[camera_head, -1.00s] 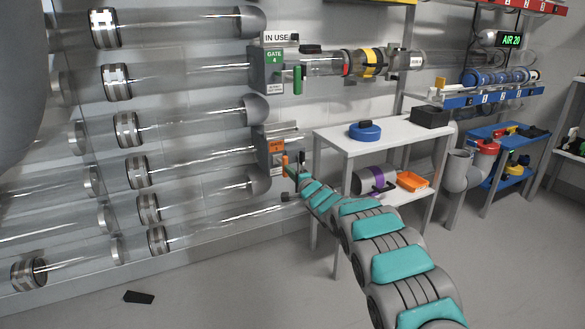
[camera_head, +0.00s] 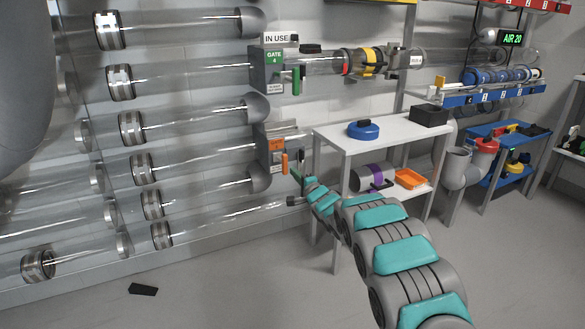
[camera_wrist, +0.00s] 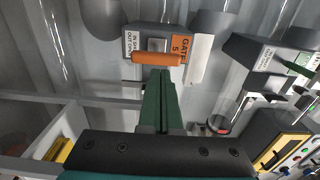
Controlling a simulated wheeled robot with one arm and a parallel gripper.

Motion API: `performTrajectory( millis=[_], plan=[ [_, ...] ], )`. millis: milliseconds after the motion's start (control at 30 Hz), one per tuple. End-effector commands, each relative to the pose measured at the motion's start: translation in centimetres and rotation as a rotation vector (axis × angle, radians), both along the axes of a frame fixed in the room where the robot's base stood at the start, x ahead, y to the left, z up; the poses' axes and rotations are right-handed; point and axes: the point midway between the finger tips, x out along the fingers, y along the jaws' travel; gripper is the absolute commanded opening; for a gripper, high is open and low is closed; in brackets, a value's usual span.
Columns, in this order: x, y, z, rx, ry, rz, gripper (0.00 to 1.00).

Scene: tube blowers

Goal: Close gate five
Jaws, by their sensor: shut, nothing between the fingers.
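Gate five is a grey box (camera_head: 268,152) with an orange label on the lower left tube run, and it also shows in the wrist view (camera_wrist: 205,37). Its orange handle (camera_head: 285,163) hangs upright at the box's right side. In the wrist view the handle (camera_wrist: 157,58) lies crosswise below the box, by the "GATE 5" label (camera_wrist: 180,47). My gripper (camera_head: 296,176) is just right of and below the handle. In the wrist view its green fingers (camera_wrist: 160,73) are together and empty, their tips at the handle's lower edge. I cannot tell whether they touch it.
Gate four (camera_head: 268,70) with a green handle (camera_head: 297,80) is above. A dark flat piece (camera_head: 143,289) lies on the open floor.

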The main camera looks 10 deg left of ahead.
Motion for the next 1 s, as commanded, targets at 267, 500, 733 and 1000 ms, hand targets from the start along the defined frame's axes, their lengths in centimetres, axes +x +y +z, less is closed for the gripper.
performTrajectory(
  millis=[267, 500, 733, 1000],
  plan=[
    [-3.2, -2.0, -0.4, -0.004, 0.006, 0.001, 0.00],
    [-5.8, -3.7, -0.4, -0.002, 0.005, 0.002, 0.00],
    [-7.4, -4.8, -0.4, -0.004, 0.004, 0.002, 0.00],
    [-7.8, -8.5, 0.4, -0.161, 0.023, -0.090, 0.00]
  ],
)
